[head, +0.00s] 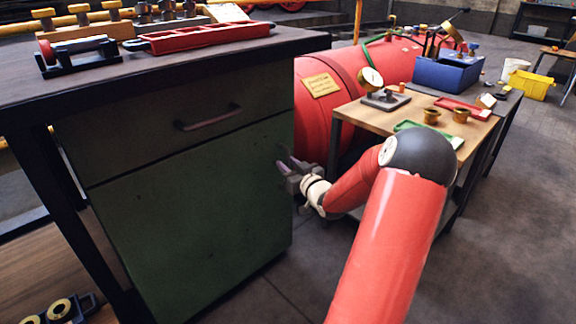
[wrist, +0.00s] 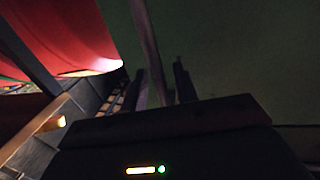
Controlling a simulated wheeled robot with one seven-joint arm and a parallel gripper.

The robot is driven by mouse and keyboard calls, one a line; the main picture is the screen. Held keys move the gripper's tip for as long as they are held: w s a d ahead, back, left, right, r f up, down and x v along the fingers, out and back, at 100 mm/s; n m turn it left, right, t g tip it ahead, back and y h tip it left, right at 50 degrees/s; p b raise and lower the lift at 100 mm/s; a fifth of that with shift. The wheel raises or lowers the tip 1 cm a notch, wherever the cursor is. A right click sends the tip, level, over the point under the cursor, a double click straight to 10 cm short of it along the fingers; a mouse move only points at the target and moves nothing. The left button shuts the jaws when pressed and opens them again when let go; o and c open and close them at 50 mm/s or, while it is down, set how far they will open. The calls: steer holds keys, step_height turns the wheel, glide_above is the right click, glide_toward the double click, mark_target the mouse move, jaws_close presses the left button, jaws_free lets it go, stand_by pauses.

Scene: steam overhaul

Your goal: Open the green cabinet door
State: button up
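The green cabinet door (head: 190,225) is the lower front panel of the cabinet, below a drawer, and it looks closed. My gripper (head: 284,168) is at the door's right edge, at upper height. In the wrist view my gripper's dark fingers (wrist: 163,88) stand apart before the dark green door face (wrist: 235,60). A dark bar (wrist: 146,40), perhaps the door's upright handle, runs down between them. A gap shows between the bar and the right finger. Whether the left finger touches the bar is too dark to tell.
The drawer handle (head: 208,117) is above the door. The worktop (head: 150,75) holds a red tray (head: 205,37) and fittings. A red boiler (head: 322,105) stands behind my gripper, and a wooden table (head: 385,118) with parts is at right. The floor (head: 500,230) at right is open.

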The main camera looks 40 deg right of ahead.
steer(key=shift+w, duration=0.3)
steer(key=shift+c, duration=0.2)
jaws_close()
steer(key=shift+s, duration=0.15)
